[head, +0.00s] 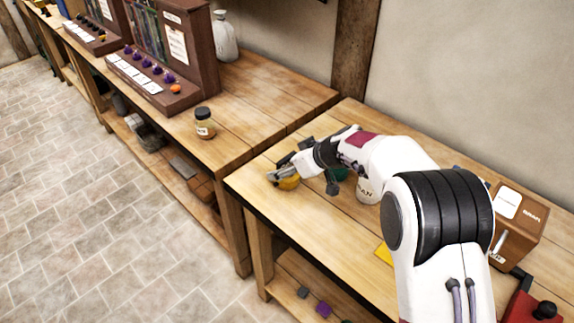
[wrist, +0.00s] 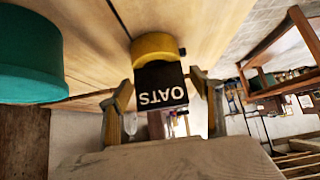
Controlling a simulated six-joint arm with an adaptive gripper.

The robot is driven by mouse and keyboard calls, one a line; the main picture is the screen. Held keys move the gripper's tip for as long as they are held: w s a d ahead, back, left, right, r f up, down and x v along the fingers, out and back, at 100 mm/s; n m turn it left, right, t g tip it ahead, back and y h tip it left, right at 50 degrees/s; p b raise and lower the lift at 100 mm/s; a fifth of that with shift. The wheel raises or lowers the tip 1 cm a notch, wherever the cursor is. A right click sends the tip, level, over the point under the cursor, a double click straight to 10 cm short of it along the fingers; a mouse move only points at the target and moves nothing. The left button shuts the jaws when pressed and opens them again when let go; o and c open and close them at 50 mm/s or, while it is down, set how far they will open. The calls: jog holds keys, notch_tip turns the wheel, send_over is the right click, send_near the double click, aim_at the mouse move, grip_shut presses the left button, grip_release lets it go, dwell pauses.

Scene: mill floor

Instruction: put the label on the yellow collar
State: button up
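The yellow collar (head: 289,184) sits on the near bench in the head view, mostly hidden by my gripper (head: 280,172). In the wrist view the yellow collar (wrist: 153,44) shows at upper middle, with a small dark knob at its right. A black label (wrist: 161,85) with white letters OATS, upside down in this view, is in front of the collar and overlaps its lower edge. I cannot tell whether it touches the collar. My gripper (wrist: 162,92) has a finger on each side of the label, with narrow gaps visible, so it looks open.
A teal round thing (wrist: 28,55) is left in the wrist view. In the head view a white jar (head: 366,190) stands behind my arm, and a brown box (head: 518,232) at right. A labelled jar (head: 204,124) stands on the far bench. The near bench's front-left edge is close to my gripper.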

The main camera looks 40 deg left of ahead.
jog(key=shift+r, duration=0.15)
jog(key=shift+v, duration=1.1)
jog(key=v, duration=0.9)
jog(key=shift+d+r, duration=0.3)
